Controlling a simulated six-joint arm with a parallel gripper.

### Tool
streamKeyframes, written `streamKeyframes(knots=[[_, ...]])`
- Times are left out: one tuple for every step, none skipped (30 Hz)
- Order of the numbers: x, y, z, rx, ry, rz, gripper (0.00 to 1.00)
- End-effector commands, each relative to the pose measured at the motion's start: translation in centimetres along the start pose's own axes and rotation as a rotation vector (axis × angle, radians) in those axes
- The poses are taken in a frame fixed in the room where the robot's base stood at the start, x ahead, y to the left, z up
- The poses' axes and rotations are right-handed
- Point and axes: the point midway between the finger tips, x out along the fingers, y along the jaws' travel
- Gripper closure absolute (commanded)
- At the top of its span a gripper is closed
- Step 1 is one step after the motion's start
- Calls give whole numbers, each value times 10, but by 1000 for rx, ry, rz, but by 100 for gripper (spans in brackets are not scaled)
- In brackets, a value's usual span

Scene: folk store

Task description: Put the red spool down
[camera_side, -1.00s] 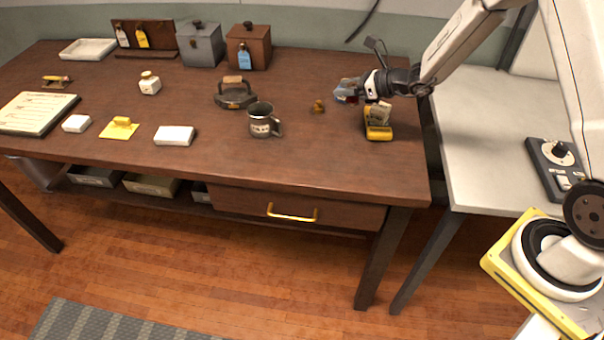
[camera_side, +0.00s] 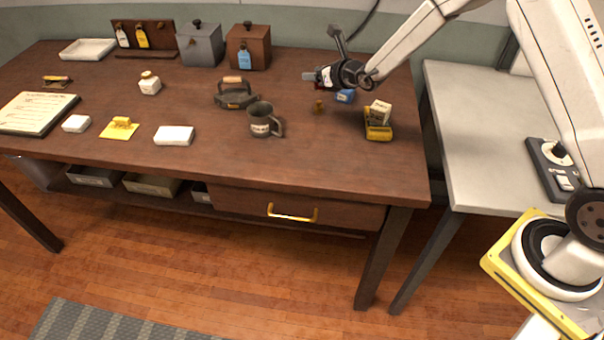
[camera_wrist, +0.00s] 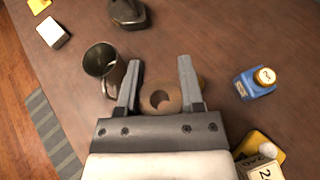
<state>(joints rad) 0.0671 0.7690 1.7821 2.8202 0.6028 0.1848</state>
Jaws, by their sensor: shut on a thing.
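My gripper (camera_side: 313,77) is over the right part of the brown table, pointing left in the side view. It is shut on the red spool (camera_side: 318,86), of which only a small red patch shows below the fingers. In the wrist view the spool's round brownish end with a dark hole (camera_wrist: 160,99) shows between the two grey fingers (camera_wrist: 161,75). The spool appears to be held above the table; the exact gap is hard to tell.
A dark metal mug (camera_side: 261,122) stands left of the gripper, with an iron (camera_side: 236,95) behind it. A small brass piece (camera_side: 318,106) is below the gripper. A blue bottle (camera_side: 345,97) and a yellow holder with a whitish block (camera_side: 378,130) are to the right. The front centre-right is clear.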

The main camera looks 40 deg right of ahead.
Motion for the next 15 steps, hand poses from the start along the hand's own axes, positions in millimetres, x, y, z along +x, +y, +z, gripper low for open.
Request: streamKeyframes(knots=[[0, 0, 0, 0, 0, 0, 100], [0, 0, 0, 0, 0, 0, 100], [1, 0, 0, 0, 0, 0, 100], [1, 0, 0, 0, 0, 0, 100], [2, 0, 0, 0, 0, 0, 100], [3, 0, 0, 0, 0, 0, 100], [5, 0, 0, 0, 0, 0, 100], [7, -1, -1, 0, 1, 0, 100], [10, -1, -1, 0, 1, 0, 100], [12, -1, -1, 0, 0, 0, 100], [15, -2, -1, 0, 0, 0, 100], [19, -2, -1, 0, 0, 1, 100], [22, -3, -1, 0, -1, 1, 100], [26, -3, -1, 0, 0, 1, 100], [31, -4, -2, -1, 0, 1, 100]])
